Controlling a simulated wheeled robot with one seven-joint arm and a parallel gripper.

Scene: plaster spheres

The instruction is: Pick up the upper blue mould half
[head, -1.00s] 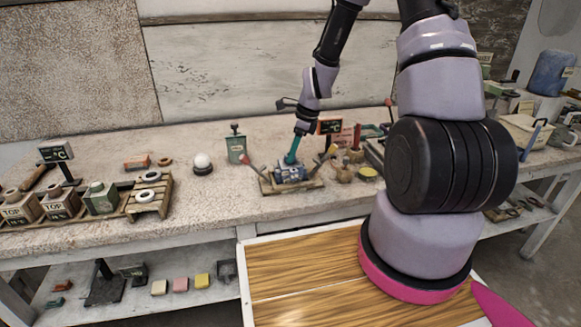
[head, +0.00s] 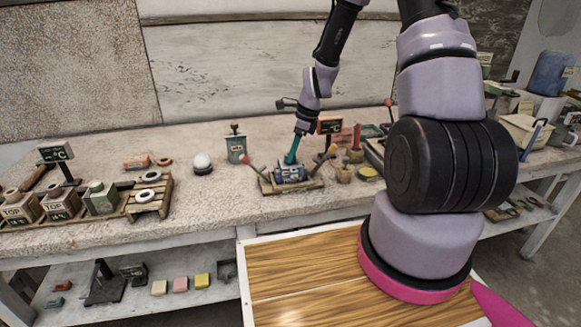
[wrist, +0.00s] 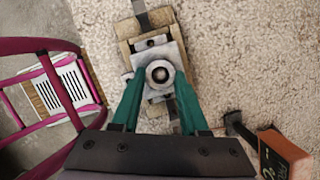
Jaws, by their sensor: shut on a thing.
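The blue mould (head: 291,174) sits on a wooden stand (head: 268,188) on the bench in the head view. My gripper (head: 292,160) points down onto its top. In the wrist view, the two teal fingers of my gripper (wrist: 159,92) close from both sides on the round, pale, ringed knob of the upper blue mould half (wrist: 161,74). The mould looks grey from above. The fingers and the small size in the head view hide the seam, so I cannot tell whether the upper half is apart from the lower one.
A white sphere (head: 202,162) on a dark base and a green canister (head: 236,148) stand left of the mould. A red-tipped lever is close by the stand. An orange-framed sign (head: 330,126) and small pots (head: 344,173) stand to the right. Bare bench lies in front of the sphere.

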